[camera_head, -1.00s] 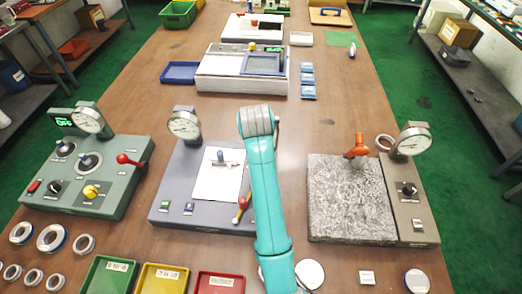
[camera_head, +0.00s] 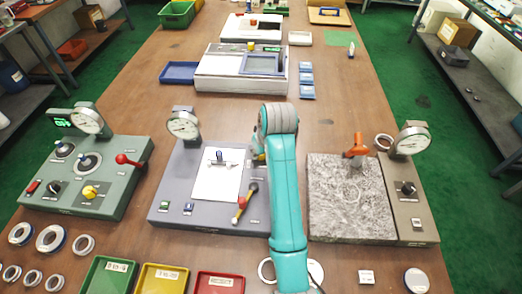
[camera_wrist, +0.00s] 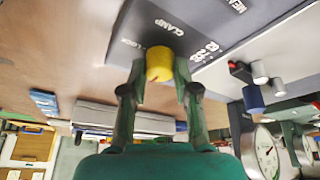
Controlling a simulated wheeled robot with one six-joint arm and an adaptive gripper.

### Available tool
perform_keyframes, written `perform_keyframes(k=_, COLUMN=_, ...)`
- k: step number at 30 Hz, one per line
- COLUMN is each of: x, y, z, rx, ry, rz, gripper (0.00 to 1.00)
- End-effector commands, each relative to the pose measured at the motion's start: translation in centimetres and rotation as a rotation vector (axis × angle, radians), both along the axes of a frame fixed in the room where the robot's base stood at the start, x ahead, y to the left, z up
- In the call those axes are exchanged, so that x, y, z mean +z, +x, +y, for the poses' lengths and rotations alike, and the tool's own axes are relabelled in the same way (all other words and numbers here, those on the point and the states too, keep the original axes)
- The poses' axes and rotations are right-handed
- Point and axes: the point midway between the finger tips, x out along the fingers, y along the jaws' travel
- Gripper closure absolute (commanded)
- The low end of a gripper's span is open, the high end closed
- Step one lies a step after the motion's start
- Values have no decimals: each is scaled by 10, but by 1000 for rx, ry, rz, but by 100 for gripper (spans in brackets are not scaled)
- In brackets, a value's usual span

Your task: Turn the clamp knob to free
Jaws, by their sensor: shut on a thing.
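The clamp knob (camera_wrist: 158,65) is a yellow cylinder on a dark grey panel (camera_wrist: 190,22) printed with CLAMP and what looks like LOCK. In the wrist view my gripper (camera_wrist: 159,74) has one finger on each side of the knob, shut on it. Which way the knob is set cannot be told. In the head view the knob is hidden behind my teal arm, at the right side of the middle grey fixture (camera_head: 170,210). Only a sliver of my gripper (camera_head: 258,150) shows there.
A granite block (camera_head: 345,205) with an orange handle (camera_head: 356,147) stands to the right. A green fixture (camera_head: 85,175) stands left.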

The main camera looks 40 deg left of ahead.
Motion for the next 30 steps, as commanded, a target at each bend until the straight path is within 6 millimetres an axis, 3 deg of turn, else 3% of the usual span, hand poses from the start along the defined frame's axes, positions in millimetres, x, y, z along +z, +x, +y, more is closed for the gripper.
perform_keyframes(k=11, x=-1, y=0, z=0, rx=4, ry=-2, rz=1, gripper=100)
perform_keyframes(k=12, x=-1, y=0, z=0, rx=3, ry=-2, rz=2, gripper=63)
perform_keyframes(k=14, x=-1, y=0, z=0, rx=3, ry=-2, rz=2, gripper=48)
perform_keyframes(k=15, x=-1, y=0, z=0, rx=3, ry=-1, rz=1, gripper=45)
perform_keyframes(k=25, x=3, y=0, z=-1, rx=2, ry=1, rz=0, gripper=45)
perform_keyframes(k=30, x=21, y=-3, z=-7, rx=2, ry=2, rz=-2, gripper=45)
